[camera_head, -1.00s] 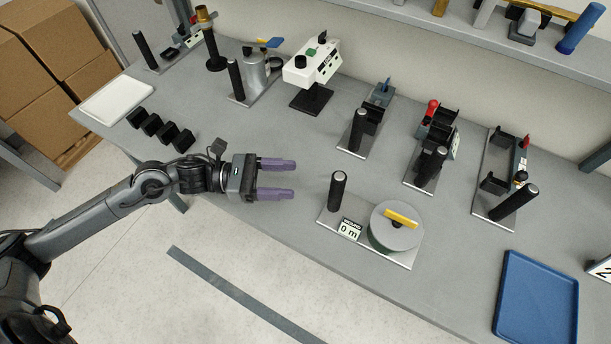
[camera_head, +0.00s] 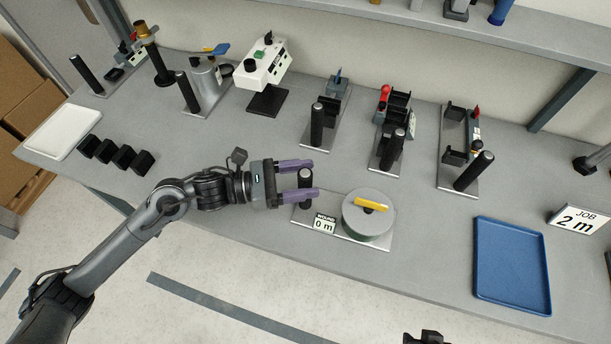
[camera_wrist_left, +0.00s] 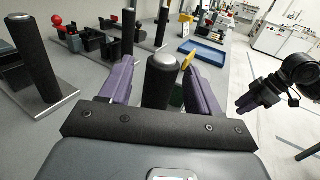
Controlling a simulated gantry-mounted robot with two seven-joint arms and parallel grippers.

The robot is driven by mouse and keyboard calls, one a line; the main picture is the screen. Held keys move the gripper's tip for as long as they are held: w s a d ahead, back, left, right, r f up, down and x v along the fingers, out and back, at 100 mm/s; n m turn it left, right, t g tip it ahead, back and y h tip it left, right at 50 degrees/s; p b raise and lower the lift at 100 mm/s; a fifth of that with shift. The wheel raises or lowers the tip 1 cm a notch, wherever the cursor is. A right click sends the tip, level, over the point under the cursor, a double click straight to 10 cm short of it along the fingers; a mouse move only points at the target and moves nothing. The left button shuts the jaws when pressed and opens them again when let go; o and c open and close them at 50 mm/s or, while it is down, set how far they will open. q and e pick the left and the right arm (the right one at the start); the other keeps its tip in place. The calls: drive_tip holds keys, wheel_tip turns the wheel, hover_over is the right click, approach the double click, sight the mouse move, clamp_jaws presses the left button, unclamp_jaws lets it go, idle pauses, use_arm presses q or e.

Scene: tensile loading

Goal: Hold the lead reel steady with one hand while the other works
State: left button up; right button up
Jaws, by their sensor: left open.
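The lead reel (camera_head: 362,222) is a grey-topped green drum with a yellow handle (camera_head: 370,205). It sits on a metal plate with a black upright post (camera_head: 305,182) at its left end and a "WOUND 0 m" sign (camera_head: 324,224). My left gripper (camera_head: 308,179) is open, its purple fingers on either side of the post with gaps visible. In the left wrist view the post (camera_wrist_left: 160,82) stands between the fingers, and the drum is mostly hidden behind it. My right gripper (camera_wrist_left: 246,102) shows at the right of that view, its jaws unclear.
A blue tray (camera_head: 512,265) and a "JOB 2 m" sign (camera_head: 579,218) are at the right. Several fixtures with black posts line the back, beside a white device (camera_head: 263,65). Black blocks (camera_head: 117,155) and a white tray (camera_head: 63,132) lie at the left.

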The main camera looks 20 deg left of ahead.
use_arm(q)
drive_tip(key=shift+w+d, duration=0.15)
drive_tip(key=shift+d, duration=0.2)
clamp_jaws()
idle(0.3)
